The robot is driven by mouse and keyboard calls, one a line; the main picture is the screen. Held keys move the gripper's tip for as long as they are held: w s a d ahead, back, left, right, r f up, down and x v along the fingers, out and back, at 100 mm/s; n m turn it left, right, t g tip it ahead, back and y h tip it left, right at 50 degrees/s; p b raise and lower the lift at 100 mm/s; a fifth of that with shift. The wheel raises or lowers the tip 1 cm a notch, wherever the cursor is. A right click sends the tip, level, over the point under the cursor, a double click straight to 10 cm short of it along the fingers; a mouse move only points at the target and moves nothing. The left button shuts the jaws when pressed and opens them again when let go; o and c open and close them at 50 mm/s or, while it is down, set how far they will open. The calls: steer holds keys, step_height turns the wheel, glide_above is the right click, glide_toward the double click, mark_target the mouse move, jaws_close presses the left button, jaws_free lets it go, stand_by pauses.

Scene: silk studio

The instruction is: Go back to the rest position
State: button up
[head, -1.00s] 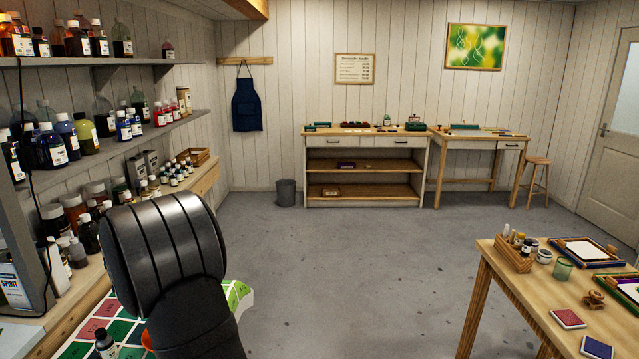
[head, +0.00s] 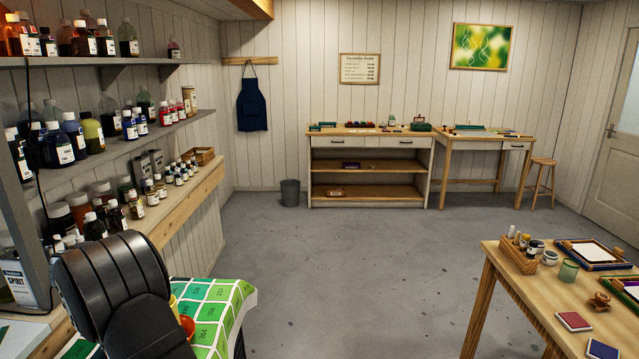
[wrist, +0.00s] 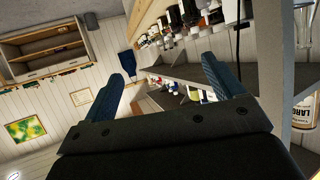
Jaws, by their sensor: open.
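My gripper (wrist: 163,85) shows in the wrist view, its two blue ridged fingers spread apart with nothing between them. The wrist view is tilted, with the shelves of bottles beyond the fingers. In the head view my dark, banded arm link stands at the lower left, and my fingers are not visible there.
Bottle shelves (head: 110,155) line the left wall close to my arm. A green numbered cloth (head: 222,308) with a yellow and an orange object lies beside my arm. A work table (head: 528,312) stands at right. The grey floor (head: 330,275) between is clear.

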steer(key=s+a+n+y, duration=0.1)
steer(key=s+a, duration=0.2)
steer(key=a, duration=0.5)
steer(key=shift+s+a+n+g+y, duration=0.25)
steer(key=shift+a+n+g+y, duration=0.05)
steer(key=o, duration=0.3)
